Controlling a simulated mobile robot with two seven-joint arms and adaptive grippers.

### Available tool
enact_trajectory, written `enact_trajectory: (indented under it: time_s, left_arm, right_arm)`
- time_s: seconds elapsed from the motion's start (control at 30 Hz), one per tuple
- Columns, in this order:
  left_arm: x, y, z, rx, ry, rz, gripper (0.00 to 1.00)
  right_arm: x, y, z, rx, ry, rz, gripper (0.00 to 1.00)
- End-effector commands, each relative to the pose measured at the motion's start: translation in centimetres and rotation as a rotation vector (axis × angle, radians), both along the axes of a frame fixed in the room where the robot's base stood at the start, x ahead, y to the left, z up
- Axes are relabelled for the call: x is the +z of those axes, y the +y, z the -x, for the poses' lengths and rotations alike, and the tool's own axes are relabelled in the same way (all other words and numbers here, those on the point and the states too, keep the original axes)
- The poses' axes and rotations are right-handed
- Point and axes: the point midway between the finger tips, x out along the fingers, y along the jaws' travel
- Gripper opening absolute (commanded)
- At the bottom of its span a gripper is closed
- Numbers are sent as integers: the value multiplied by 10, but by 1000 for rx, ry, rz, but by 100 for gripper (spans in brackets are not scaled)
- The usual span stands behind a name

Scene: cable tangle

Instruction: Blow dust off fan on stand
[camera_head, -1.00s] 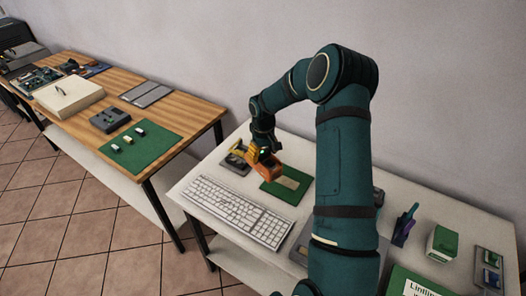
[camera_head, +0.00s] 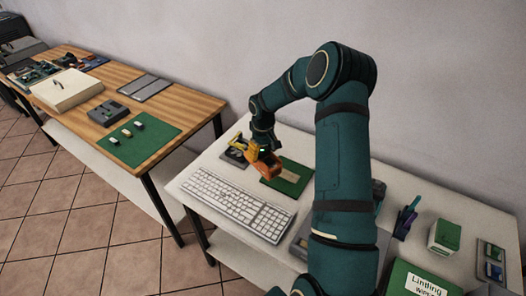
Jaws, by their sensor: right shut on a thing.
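My right gripper (camera_head: 262,147) is above the back left of the white table and is shut on an orange and yellow tool (camera_head: 266,166), which I take to be a blower. The tool is held between a dark square item (camera_head: 233,156) on the left and a green mat (camera_head: 291,181) on the right. The dark item may be the fan on its stand; the tool's yellow part partly covers it, so I cannot tell its shape. I cannot tell whether the tool touches it. My left gripper is not in view.
A white keyboard (camera_head: 238,205) lies in front of the tool. My right arm hides the table's middle. A pen holder (camera_head: 405,220), a green and white box (camera_head: 444,237) and a green wipes box (camera_head: 420,280) stand at right. A wooden table (camera_head: 180,97) with several items is at left.

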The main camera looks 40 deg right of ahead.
Motion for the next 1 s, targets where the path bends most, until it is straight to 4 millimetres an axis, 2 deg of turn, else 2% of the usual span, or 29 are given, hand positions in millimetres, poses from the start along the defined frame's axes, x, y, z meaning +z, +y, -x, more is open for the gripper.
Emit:
enact_trajectory:
  time_s: [1.0]
  left_arm:
    - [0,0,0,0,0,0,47]
  right_arm:
    - [1,-8,-2,0,-1,0,32]
